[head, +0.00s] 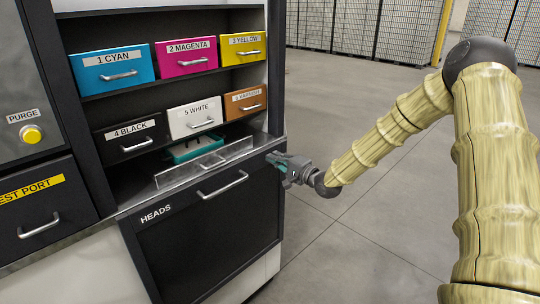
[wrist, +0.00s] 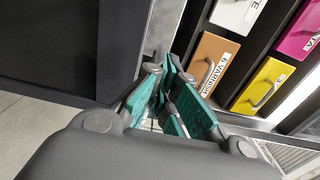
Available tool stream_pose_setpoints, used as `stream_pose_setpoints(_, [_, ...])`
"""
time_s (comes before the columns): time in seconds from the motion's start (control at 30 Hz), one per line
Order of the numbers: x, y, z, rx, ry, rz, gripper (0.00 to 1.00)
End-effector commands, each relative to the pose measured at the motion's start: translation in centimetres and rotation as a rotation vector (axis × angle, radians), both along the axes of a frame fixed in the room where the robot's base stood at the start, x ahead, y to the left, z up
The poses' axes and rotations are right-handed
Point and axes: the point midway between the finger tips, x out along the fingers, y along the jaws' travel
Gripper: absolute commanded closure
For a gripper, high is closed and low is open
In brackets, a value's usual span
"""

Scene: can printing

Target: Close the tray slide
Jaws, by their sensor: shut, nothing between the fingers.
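The tray slide shows in the head view as a clear, upright front panel (head: 204,163) with a small handle, standing along the cabinet's ledge. A teal tray (head: 192,148) lies behind it, below the white drawer, and is partly hidden by the panel. My gripper (head: 272,157) is shut and empty, just right of the panel's right end, by the cabinet's front right corner. In the wrist view its teal-padded fingers (wrist: 168,82) are together, near the dark cabinet edge. The tray slide cannot be made out in the wrist view.
Above are cyan (head: 112,68), magenta (head: 187,57), yellow (head: 244,49), black (head: 132,139), white (head: 196,118) and varnish (head: 245,101) drawers. The HEADS door (head: 215,235) with its bar handle is below. Open floor (head: 350,250) lies to the right.

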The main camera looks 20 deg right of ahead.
Motion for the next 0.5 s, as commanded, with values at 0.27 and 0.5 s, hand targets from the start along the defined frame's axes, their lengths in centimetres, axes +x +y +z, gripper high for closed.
stream_pose_setpoints(0.27, [3.5,1.4,0.1,-0.003,0.001,0.002,1.00])
stream_pose_setpoints(0.5, [6.7,2.6,0.1,-0.004,0.002,0.001,1.00])
